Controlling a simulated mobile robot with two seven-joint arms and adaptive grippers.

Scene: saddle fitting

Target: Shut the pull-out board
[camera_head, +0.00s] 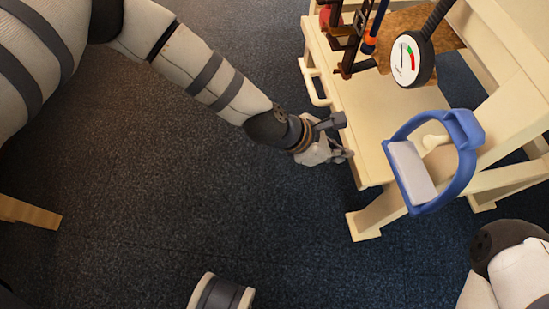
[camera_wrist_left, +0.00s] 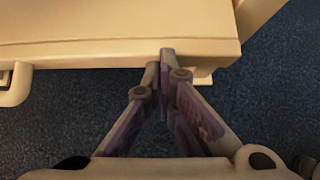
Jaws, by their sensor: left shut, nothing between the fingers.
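The cream pull-out board (camera_head: 366,135) appears to be the flat panel low on the cream wooden stand, with its long edge facing my left arm. I cannot tell how far out it stands. My left gripper (camera_head: 345,153) is shut and empty at this edge, near the board's lower corner. In the left wrist view, the fingertips (camera_wrist_left: 166,58) meet at the front edge of the cream board (camera_wrist_left: 110,28); whether they touch it is unclear. My right gripper is out of view.
A cream handle (camera_head: 315,88) sticks out from the stand's left side. A blue clamp-like frame with a pale pad (camera_head: 409,172) is at the right. A round dial gauge (camera_head: 406,61) and tools are above.

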